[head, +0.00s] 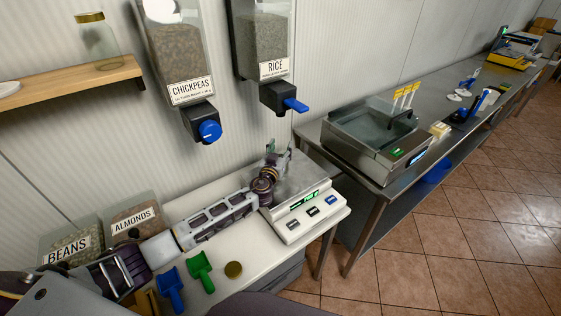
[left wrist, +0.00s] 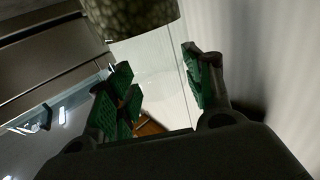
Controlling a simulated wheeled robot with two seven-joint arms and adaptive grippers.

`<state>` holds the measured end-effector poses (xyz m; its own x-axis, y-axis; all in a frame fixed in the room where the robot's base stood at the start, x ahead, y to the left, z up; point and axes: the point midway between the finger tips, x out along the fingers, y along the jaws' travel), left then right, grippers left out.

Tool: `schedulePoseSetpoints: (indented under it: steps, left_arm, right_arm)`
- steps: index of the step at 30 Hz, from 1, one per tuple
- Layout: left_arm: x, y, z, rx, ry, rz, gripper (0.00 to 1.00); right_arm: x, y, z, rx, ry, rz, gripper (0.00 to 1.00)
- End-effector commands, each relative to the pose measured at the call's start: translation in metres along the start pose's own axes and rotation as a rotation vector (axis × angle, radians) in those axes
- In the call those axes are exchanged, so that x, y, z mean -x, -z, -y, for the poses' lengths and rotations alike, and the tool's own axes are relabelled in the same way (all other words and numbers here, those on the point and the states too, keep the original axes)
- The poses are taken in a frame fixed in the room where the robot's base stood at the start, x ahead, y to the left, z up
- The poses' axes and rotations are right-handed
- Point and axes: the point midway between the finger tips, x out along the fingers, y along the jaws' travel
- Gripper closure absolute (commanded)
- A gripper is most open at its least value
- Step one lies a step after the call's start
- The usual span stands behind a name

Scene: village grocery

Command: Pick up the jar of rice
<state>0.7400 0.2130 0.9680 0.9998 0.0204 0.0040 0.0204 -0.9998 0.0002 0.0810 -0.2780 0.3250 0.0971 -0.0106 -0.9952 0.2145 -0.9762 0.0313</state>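My left gripper (head: 278,158) reaches over the white weighing scale (head: 312,212) on the counter. In the left wrist view its two green-padded fingers (left wrist: 161,88) are apart, with a gap between them. A clear glass vessel with a grainy fill (left wrist: 142,18), which looks like the jar of rice, stands at and beyond the fingertips. I cannot tell whether either finger touches it. In the head view the jar is hard to make out behind the gripper. The rice dispenser (head: 263,38) hangs on the wall above. My right gripper is not in view.
Blue (head: 171,289) and green (head: 199,270) scoops and a round gold lid (head: 233,270) lie on the counter. Beans (head: 72,245) and almonds (head: 134,221) bins stand at left. The chickpeas dispenser (head: 180,60) hangs above. A metal-framed glass tank (head: 372,126) stands on the right-hand table.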

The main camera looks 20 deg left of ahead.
Motion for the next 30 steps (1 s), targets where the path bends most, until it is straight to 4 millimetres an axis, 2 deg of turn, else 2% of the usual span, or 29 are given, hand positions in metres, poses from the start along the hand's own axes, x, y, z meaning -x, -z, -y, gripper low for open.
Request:
schedulePoseSetpoints:
  steps: [1, 6, 22, 30]
  left_arm:
    - [0.001, -0.003, 0.0, -0.001, -0.001, 0.005, 0.8]
    - [0.001, -0.005, 0.0, -0.001, -0.001, 0.007, 1.0]
    - [0.002, -0.006, -0.001, -0.001, -0.002, 0.013, 1.0]
    - [0.002, 0.012, -0.001, 0.001, -0.001, 0.012, 1.0]
  right_arm:
    - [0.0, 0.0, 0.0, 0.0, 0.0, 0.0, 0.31]
    - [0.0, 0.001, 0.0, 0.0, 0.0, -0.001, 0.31]
    - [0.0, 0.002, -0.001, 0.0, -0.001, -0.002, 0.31]
    - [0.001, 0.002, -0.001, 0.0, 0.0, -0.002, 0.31]
